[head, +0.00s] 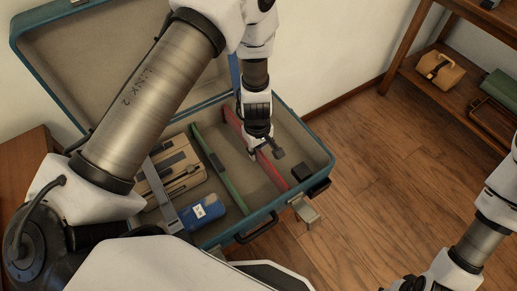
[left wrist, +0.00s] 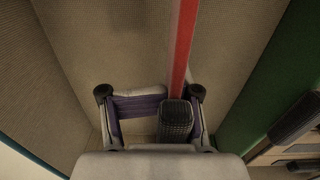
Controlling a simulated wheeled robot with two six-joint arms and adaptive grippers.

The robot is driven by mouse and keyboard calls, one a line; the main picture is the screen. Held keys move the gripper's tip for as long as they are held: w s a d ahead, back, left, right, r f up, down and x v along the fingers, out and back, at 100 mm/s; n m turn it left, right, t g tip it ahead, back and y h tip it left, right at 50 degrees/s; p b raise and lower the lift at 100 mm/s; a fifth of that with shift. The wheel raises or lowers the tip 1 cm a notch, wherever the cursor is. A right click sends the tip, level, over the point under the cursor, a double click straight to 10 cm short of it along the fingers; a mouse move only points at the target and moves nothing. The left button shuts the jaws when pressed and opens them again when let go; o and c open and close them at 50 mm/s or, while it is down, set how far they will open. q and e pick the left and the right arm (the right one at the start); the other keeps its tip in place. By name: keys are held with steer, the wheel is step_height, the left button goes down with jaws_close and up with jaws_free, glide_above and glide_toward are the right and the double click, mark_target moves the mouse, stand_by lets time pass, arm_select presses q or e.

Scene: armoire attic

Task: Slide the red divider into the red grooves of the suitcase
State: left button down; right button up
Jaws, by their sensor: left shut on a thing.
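The open teal suitcase (head: 322,160) lies with its lid (head: 110,40) leaning back. The thin red divider (head: 274,172) is inside the suitcase's right half, running from the back wall towards the front. My left gripper (head: 263,146) is above its middle, shut on its upper edge. In the left wrist view the red divider (left wrist: 183,45) runs up from between the fingers, with a dark finger pad (left wrist: 175,120) against it. I cannot tell whether its ends sit in the red grooves. My right arm enters at the lower right, with its fingers out of frame.
A green divider (head: 222,170) stands left of the red one. Beige packed items (head: 172,172) and a blue case (head: 205,211) fill the left side. A wooden shelf (head: 425,90) stands right, beyond clear floor.

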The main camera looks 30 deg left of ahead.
arm_select(q)
steer(key=shift+f+b, duration=0.65)
steer(key=shift+f, duration=0.15)
steer(key=shift+c, duration=2.3)
jaws_free()
steer(key=shift+r, duration=0.1)
step_height(320, 180, up, 12)
steer(key=shift+s+a+f, duration=0.1)
steer(key=shift+s, duration=0.05)
